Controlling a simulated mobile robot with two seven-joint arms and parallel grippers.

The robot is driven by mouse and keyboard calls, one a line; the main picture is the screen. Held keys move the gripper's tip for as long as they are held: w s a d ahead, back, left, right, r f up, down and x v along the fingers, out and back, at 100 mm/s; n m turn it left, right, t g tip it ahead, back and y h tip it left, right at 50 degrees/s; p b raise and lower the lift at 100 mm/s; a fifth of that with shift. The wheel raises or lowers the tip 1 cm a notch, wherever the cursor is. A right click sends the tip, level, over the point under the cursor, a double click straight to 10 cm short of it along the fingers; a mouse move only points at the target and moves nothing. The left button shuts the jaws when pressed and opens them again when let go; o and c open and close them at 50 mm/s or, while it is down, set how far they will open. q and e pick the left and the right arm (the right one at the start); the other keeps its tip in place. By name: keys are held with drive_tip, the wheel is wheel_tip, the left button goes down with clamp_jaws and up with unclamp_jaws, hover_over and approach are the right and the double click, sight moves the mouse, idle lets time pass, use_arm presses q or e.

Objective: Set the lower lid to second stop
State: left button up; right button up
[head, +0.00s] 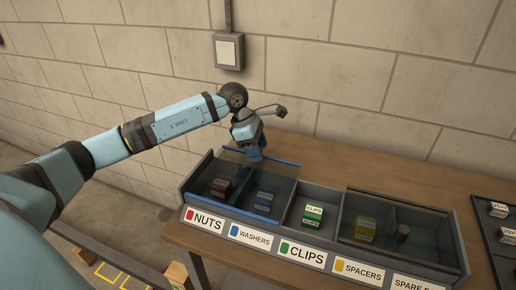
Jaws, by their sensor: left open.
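A long dark tray (298,190) with labelled compartments stands on the wooden table. A clear, blue-edged lid (240,212) lies over the nuts and washers compartments at the left. I cannot tell for sure which lid is lower, or see the stops. My left gripper (254,156) is open, pointing down at the tray's back edge behind washers. Its fingertips are small and partly hidden. My right gripper is out of view.
Small boxes sit in the compartments, including a green clips box (312,214). Another dark tray (497,225) with items lies at the right edge. A block wall with a grey switch box (229,51) rises behind. The table (370,165) is bare behind the tray.

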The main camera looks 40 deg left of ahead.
use_arm(q)
drive_tip(key=shift+f, duration=0.2)
drive_tip(key=shift+c, duration=0.3)
clamp_jaws()
drive_tip(key=w+d+b, duration=0.1)
drive_tip(key=w+d, duration=0.2)
drive_tip(key=d, duration=0.9)
drive_tip(key=shift+d+b, duration=0.2)
drive_tip(key=shift+b, duration=0.1)
drive_tip(key=shift+r, duration=0.1)
drive_tip(key=shift+o, duration=0.3)
unclamp_jaws()
drive_tip(key=v, duration=1.4)
